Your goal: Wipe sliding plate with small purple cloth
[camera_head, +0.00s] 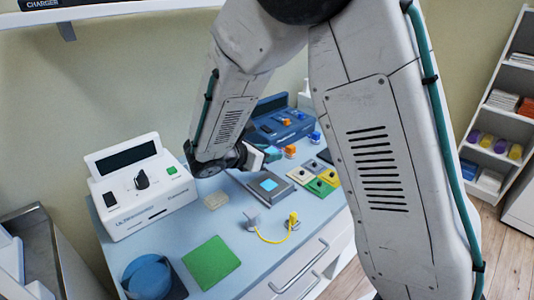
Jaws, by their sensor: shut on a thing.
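My gripper (250,158) is above the blue-topped table, at the end of the arm coming down from the top. Its fingers are small and partly hidden by the wrist. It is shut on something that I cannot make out. A dark grey plate-like piece with a light blue square (268,185) lies on the table just below and right of the gripper; it may be the sliding plate. The gripper appears apart from it. I cannot see the small purple cloth clearly anywhere on the table.
A white device (122,205) stands left, a blue device (285,122) behind. A green square (211,262), a blue round container (147,277), a yellow plug (293,218) with cable and several coloured tiles (320,186) occupy the table (180,228). Shelves (500,100) stand right.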

